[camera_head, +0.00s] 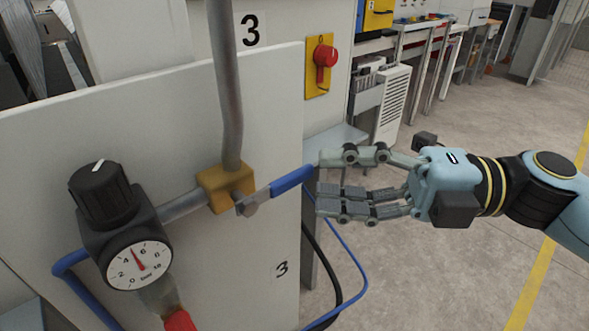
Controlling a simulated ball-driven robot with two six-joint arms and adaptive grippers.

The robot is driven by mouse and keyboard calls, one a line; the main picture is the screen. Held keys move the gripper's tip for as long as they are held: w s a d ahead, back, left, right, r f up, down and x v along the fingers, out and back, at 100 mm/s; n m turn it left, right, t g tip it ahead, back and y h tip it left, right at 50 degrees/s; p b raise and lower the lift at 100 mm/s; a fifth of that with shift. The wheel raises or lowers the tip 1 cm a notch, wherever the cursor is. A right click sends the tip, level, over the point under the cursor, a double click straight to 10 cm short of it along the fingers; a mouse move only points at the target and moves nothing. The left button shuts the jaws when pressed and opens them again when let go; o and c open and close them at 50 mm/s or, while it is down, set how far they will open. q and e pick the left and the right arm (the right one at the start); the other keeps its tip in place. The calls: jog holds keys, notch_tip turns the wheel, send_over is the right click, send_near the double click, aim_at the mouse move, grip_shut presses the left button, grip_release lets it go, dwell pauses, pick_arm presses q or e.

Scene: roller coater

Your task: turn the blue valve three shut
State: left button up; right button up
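The blue valve lever (291,180) reaches out to the right and slightly up from the brass-coloured valve body (217,191), roughly in line with the horizontal pipe. A number 3 is marked on the panel below and above it. My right gripper (318,182) is at the lever's free end, its fingers spread and pointing left. The lever's tip lies at or near the gap between the fingertips; whether they touch it I cannot tell. My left gripper is not in view.
A regulator with a pressure gauge (138,265) sits left of the valve. A vertical grey pipe (227,85) rises from the valve. A red rotary switch (324,57) is on the panel above. Blue and black hoses hang below my gripper. Open floor (440,270) lies to the right.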

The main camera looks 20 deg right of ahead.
aim_at(303, 178)
jog(key=shift+p+x, duration=0.65)
jog(key=shift+x, duration=1.75)
jog(key=shift+w, duration=0.1)
grip_shut()
